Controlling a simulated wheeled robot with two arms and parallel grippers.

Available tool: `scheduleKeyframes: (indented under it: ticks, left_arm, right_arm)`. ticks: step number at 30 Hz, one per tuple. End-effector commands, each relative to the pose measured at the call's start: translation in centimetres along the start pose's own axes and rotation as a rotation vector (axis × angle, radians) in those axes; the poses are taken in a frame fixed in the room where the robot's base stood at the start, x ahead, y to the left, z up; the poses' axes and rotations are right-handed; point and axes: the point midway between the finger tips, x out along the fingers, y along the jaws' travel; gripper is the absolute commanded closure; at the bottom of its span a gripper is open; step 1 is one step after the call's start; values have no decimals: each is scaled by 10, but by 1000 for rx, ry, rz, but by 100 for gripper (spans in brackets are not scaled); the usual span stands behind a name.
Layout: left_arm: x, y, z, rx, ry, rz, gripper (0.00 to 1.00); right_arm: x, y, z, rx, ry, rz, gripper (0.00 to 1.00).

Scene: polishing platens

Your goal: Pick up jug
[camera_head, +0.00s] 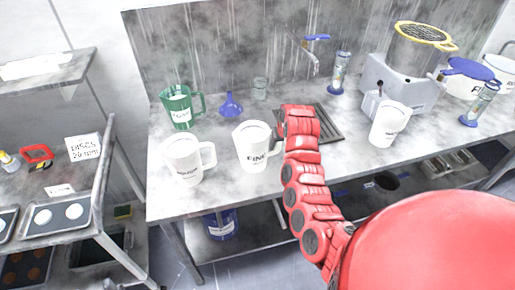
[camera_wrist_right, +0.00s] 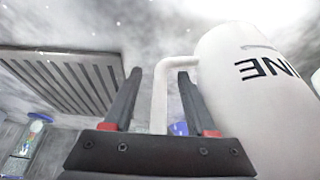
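A white jug marked FINE (camera_head: 253,146) stands upright on the bench, its handle to the right. It also fills the right side of the right wrist view (camera_wrist_right: 250,85). My right gripper (camera_wrist_right: 160,80) is open, with one finger on each side of the jug's handle (camera_wrist_right: 159,105). A gap shows between the left finger and the handle; whether the right finger touches the jug wall I cannot tell. In the head view my red wrist hides most of this gripper. My left gripper is in neither view.
Another white jug (camera_head: 187,160) stands left of the FINE jug, and a green jug (camera_head: 181,107) and blue funnel (camera_head: 231,105) stand behind. A grooved drain plate (camera_head: 329,131) lies to the right. A third white jug (camera_head: 389,124) stands by a grey machine (camera_head: 391,82).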

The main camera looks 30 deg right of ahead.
Motion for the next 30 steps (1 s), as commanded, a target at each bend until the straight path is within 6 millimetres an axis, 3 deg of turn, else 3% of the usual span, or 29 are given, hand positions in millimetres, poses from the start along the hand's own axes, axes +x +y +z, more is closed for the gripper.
scheduleKeyframes:
  ticks: [1, 9, 30]
  left_arm:
    - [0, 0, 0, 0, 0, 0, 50]
    - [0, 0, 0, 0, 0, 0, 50]
    - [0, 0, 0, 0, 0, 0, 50]
  right_arm:
    - [0, 0, 0, 0, 0, 0, 52]
    - [0, 0, 0, 0, -1, 0, 100]
    - [0, 0, 0, 0, -1, 0, 100]
